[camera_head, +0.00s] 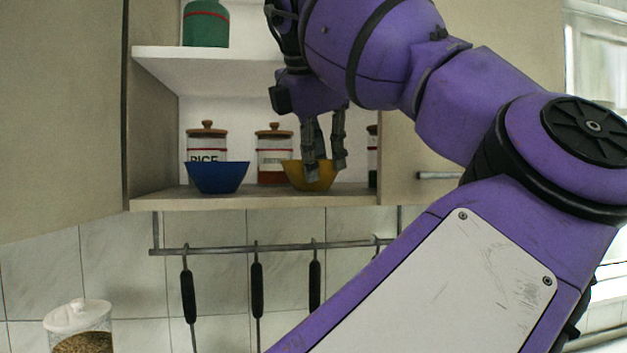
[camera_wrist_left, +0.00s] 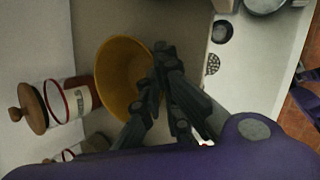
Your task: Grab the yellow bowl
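The yellow bowl (camera_head: 297,173) stands on the lower shelf of the open wall cabinet, right of the blue bowl. It also shows in the left wrist view (camera_wrist_left: 119,80), partly covered by my fingers. My left gripper (camera_head: 325,172) points down at the bowl, with its fingers in front of or over the bowl's near right rim. In the left wrist view its fingers (camera_wrist_left: 154,88) are apart, close to the bowl's rim. Whether they touch it I cannot tell. My right gripper is not in view.
A blue bowl (camera_head: 217,177) stands left on the same shelf (camera_head: 225,202). A rice jar (camera_head: 207,143) and another lidded jar (camera_head: 274,155) stand behind the bowls. A green container (camera_head: 205,24) is on the upper shelf (camera_head: 205,70). Utensils hang from a rail (camera_head: 215,249) below.

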